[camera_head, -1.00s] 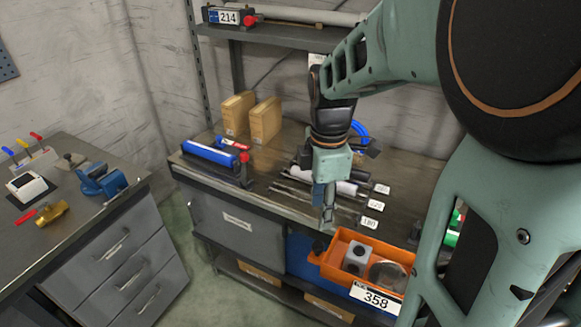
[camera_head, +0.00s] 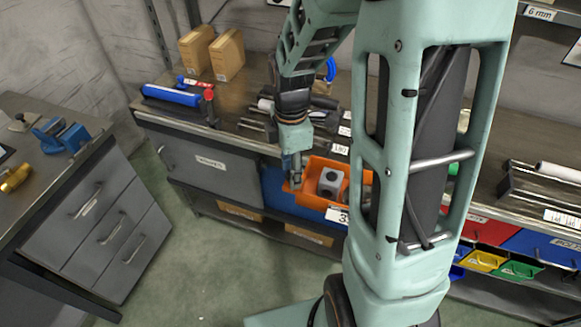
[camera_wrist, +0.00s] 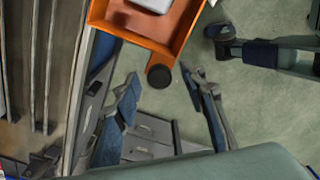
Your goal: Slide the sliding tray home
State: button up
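The orange sliding tray (camera_head: 313,199) projects from the front of the back bench. It holds a grey block with a round hole (camera_head: 330,181). In the wrist view the tray's orange wall (camera_wrist: 180,35) is at the top, and a round black knob (camera_wrist: 159,76) stands out from its end. My gripper (camera_wrist: 160,72) is open, with one finger on each side of the knob in the picture; I cannot tell whether either touches it. In the head view my gripper (camera_head: 292,182) is at the tray's left end and hides the knob.
The bench top (camera_head: 235,108) behind carries a blue roller (camera_head: 172,95), dark bars and cardboard boxes (camera_head: 228,54). A drawer cabinet (camera_head: 100,205) stands at left. The floor (camera_head: 190,270) in front is clear. My own arm hides the tray's right part.

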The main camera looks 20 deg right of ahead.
grip_shut()
jog(key=shift+a, duration=0.1)
dwell(0.3)
